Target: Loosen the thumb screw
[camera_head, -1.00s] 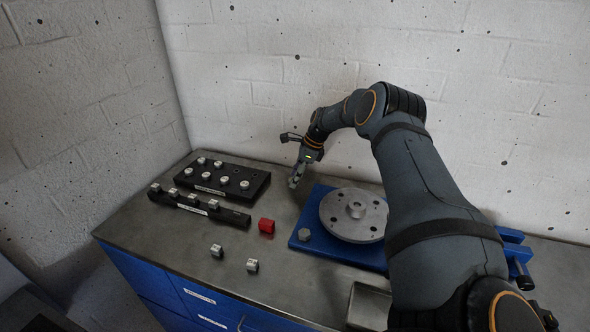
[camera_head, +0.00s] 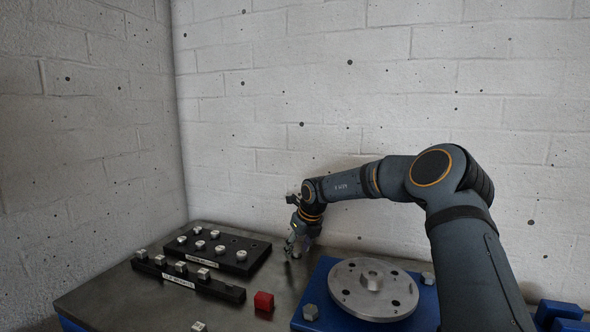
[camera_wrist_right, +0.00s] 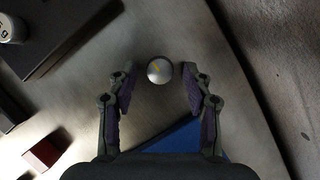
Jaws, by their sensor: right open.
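A round grey knob (camera_wrist_right: 159,70) with a yellow line on top, which looks like the thumb screw, shows in the right wrist view. It lies between the two fingers of my right gripper (camera_wrist_right: 160,92), toward their tips, with a gap on both sides. In the head view my right gripper (camera_head: 296,246) points down over the bench, left of and behind the blue base (camera_head: 326,272). The knob cannot be made out clearly there. The grey rotor disc (camera_head: 345,293) with a central hub sits on the blue base. My left gripper is not in view.
A black weight block (camera_head: 254,247) and a black strip (camera_head: 218,287) hold several small metal weights at the left. A red block (camera_head: 264,301) stands on the bench near the base. A wall (camera_head: 320,100) rises behind. Bare bench (camera_head: 110,300) shows at the front left.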

